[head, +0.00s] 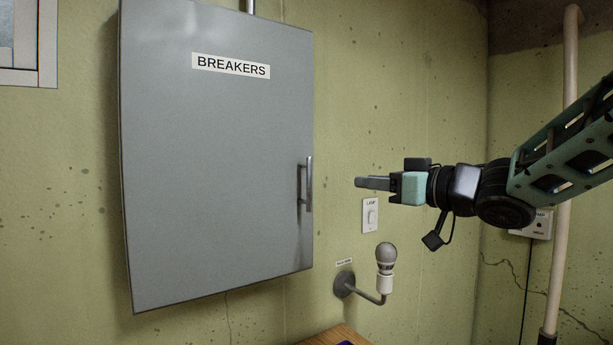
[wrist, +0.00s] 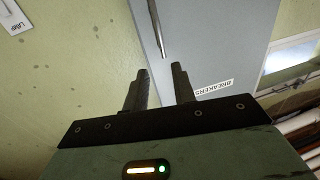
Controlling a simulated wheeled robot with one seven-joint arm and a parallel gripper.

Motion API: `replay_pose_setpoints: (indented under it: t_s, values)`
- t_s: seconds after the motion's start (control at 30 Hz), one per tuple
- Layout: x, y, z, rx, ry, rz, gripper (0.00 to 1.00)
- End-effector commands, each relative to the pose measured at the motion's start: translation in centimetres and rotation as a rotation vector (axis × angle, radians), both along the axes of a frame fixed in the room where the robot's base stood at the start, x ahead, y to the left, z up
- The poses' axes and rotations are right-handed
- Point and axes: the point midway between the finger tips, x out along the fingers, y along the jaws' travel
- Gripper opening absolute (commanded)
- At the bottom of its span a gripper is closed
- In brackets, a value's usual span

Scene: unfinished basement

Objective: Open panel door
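The grey panel door (head: 220,170) with a BREAKERS label (head: 231,66) is shut on the wall in the head view. Its vertical bar handle (head: 308,184) is at the right edge. My gripper (head: 358,183) is to the right of the handle at about its height, apart from it, fingers pointing left. In the wrist view my gripper (wrist: 160,78) has its two fingers spread with nothing between them. There the handle (wrist: 157,27) shows beyond the fingertips, on the panel door (wrist: 205,40).
A lamp switch (head: 370,216) is on the wall below my gripper. A bulb on a bent wall arm (head: 385,262) sticks out below it. A wooden surface (head: 335,337) is at the bottom. A pale vertical pipe (head: 562,220) stands at the right.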

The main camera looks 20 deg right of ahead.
Motion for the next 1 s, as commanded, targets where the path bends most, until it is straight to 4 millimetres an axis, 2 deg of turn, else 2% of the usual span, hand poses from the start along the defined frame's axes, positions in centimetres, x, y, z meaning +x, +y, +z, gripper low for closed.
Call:
replay_pose_setpoints:
  t_s: [0.6,0.8,1.0]
  values:
    - [10.8,6.2,0.1,-0.001,0.003,0.003,0.26]
    - [13.2,7.5,0.0,-0.001,0.003,0.001,0.26]
    - [14.2,8.1,-0.1,0.000,0.002,0.000,0.26]
